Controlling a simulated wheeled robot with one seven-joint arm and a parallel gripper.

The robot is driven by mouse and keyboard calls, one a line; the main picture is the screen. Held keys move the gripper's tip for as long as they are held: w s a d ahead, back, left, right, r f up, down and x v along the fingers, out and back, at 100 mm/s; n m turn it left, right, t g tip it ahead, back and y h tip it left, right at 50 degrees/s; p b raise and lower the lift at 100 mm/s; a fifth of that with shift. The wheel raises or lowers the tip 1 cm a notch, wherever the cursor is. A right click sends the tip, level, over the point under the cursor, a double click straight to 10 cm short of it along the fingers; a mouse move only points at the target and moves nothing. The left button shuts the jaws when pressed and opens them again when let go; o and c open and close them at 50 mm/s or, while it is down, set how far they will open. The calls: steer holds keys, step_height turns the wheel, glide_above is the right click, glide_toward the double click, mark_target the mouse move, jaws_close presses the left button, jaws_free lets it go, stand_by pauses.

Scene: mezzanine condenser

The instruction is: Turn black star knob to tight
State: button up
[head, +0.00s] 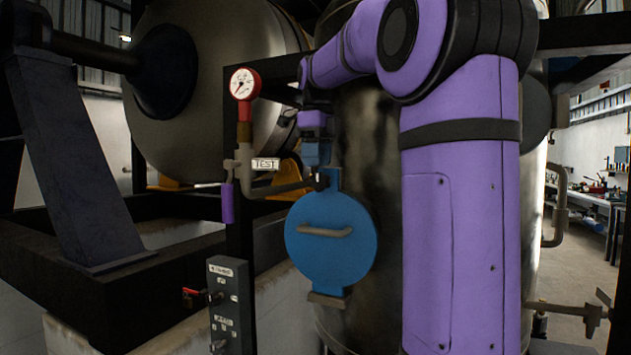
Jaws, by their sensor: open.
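My purple arm reaches across from the right, and its wrist points down over the top of a round blue cover (331,250) with a tan bar handle. My gripper (321,178) is at the cover's top edge, small and dark in the picture, and open. A small dark part at that top edge, between or behind the fingers, may be the black star knob, but its star shape cannot be made out. I cannot tell whether the fingers touch it.
A red-rimmed gauge (244,84) stands on a pipe with a TEST tag (265,164) left of my wrist. A grey labelled panel (231,305) with a red-handled valve (191,293) is lower left. A large vessel (215,75) is behind. Pipes (565,310) stick out at right.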

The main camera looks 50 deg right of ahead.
mark_target(318, 191)
steer(key=shift+f, duration=2.6)
steer(key=shift+c, duration=0.5)
steer(key=c, duration=0.8)
